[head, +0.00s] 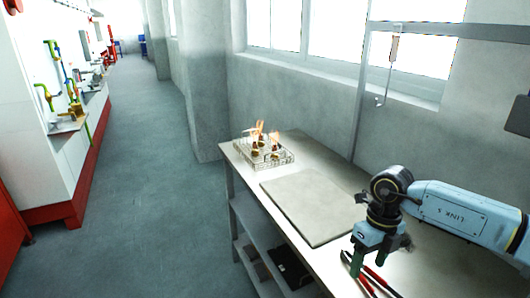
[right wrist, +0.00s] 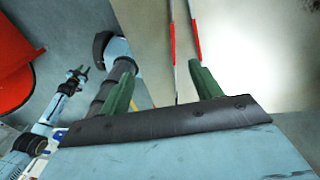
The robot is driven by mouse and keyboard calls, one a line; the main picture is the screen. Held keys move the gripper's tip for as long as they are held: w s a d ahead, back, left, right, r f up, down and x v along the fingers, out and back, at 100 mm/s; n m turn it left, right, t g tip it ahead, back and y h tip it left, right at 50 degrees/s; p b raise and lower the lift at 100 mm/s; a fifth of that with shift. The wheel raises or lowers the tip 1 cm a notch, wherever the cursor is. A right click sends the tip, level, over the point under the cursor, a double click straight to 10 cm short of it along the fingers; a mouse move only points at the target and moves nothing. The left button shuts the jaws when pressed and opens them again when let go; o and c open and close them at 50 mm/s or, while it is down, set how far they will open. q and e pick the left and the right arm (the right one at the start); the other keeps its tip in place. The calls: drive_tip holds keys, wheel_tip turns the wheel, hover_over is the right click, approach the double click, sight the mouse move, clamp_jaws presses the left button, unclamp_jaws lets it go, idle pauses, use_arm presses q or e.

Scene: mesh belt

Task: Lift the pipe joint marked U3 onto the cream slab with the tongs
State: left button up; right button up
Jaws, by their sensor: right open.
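The cream slab (head: 310,207) lies flat and bare on the bench. Beyond it, a wire mesh tray (head: 284,157) holds several small brownish pipe joints (head: 261,143) with orange flames; I cannot read a U3 mark. The tongs (head: 378,280), with red handles, lie on the bench at the near edge of the view; they also show in the right wrist view (right wrist: 173,45). My right gripper (head: 368,262) is open just above the tongs, its green fingers pointing down. My left gripper (right wrist: 77,72) appears small at the left of the right wrist view, its jaws unclear.
The bench (head: 340,185) has a shelf below with a dark box (head: 290,265). A metal frame with a hanging hook (head: 380,100) stands behind the bench. A clear floor aisle (head: 150,190) runs to the left, beside a white cabinet with a red base (head: 85,180).

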sight(376, 291)
drive_tip(key=d, duration=0.1)
drive_tip(key=d+r+h, duration=0.1)
drive_tip(key=d, duration=0.1)
drive_tip(key=shift+w+d+r, duration=0.1)
drive_tip(key=shift+d+r, duration=0.15)
drive_tip(key=shift+r, duration=0.1)
drive_tip(key=shift+f, duration=0.1)
drive_tip(key=f+b, duration=0.2)
drive_tip(key=f, duration=0.1)
drive_tip(key=f+b, duration=0.2)
drive_tip(key=f, duration=0.1)
drive_tip(key=f+b, duration=0.2)
drive_tip(key=f, duration=0.1)
drive_tip(key=shift+s+d, duration=0.1)
drive_tip(key=shift+s, duration=0.3)
drive_tip(key=shift+r, duration=0.1)
drive_tip(key=c, duration=0.7)
